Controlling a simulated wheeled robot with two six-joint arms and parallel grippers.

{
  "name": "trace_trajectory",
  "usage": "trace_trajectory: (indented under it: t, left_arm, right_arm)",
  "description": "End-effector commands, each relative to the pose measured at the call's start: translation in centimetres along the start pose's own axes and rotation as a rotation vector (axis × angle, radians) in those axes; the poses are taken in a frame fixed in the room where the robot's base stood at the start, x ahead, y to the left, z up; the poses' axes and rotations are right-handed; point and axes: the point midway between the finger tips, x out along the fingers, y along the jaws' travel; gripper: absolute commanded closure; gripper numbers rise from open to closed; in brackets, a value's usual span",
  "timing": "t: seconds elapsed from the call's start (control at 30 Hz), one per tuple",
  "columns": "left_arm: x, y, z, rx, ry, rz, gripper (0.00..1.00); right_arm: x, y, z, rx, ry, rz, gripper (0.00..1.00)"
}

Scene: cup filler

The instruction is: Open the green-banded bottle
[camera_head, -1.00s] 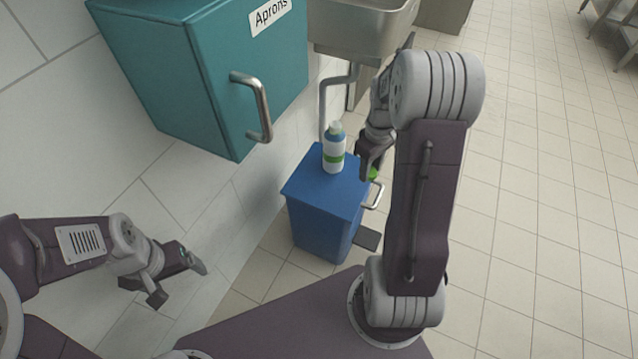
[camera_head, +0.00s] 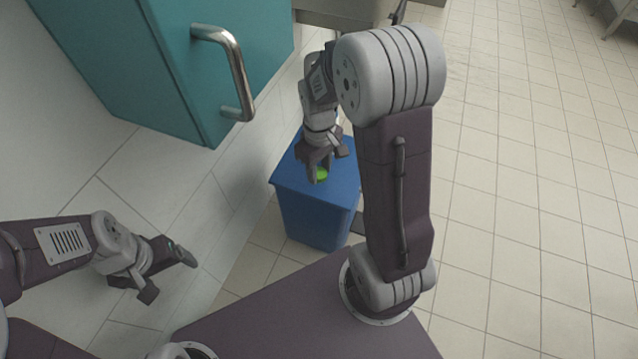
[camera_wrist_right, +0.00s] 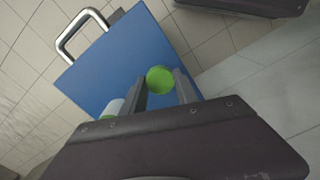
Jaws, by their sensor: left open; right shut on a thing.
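My right gripper (camera_head: 321,170) is shut on a round green cap (camera_head: 321,175) above the blue bin. In the right wrist view the cap (camera_wrist_right: 160,80) shows between the two fingertips. The green-banded bottle (camera_wrist_right: 114,106) shows only in part there, white with a little green, beside the left finger and mostly behind the gripper body. In the head view the bottle is hidden behind my right gripper and wrist. The cap appears apart from the bottle. My left gripper (camera_head: 168,275) is open and empty at the lower left, away from the bin.
The blue bin (camera_head: 315,225) has a flat top; its metal handle (camera_wrist_right: 82,34) shows in the right wrist view. A teal cabinet (camera_head: 190,90) with a metal handle (camera_head: 235,70) hangs at upper left. A metal sink (camera_head: 345,12) is partly visible at the top. The tiled floor (camera_head: 540,190) at right is clear.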

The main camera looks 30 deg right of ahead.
Motion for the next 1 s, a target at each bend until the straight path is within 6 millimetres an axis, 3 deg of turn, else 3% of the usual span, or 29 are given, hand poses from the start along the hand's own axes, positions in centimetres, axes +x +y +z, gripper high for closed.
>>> trace_trajectory:
  t: [0.13,0.33,0.7,0.73,0.8,1.0]
  left_arm:
    - [0.4,0.0,0.0,0.000,0.001,0.000,0.17]
    - [3.7,-0.1,0.4,0.000,0.000,0.000,0.17]
    - [3.4,-0.1,0.3,0.000,0.001,0.000,0.17]
    - [3.3,-0.1,0.3,0.000,0.001,0.000,0.17]
    - [3.3,-0.1,0.3,0.000,0.001,0.000,0.17]
    - [3.3,-0.1,0.3,0.000,0.001,0.000,0.17]
  right_arm:
    - [0.5,-0.1,0.0,0.001,0.000,0.000,1.00]
    - [4.3,-0.1,0.0,0.001,-0.001,-0.001,1.00]
    - [4.3,-0.1,0.0,0.000,-0.001,-0.001,1.00]
    - [4.3,0.0,0.0,0.000,-0.001,0.000,0.59]
    - [4.2,0.0,0.0,0.000,0.000,0.000,0.43]
    - [4.2,0.0,0.0,0.000,0.000,0.000,0.43]
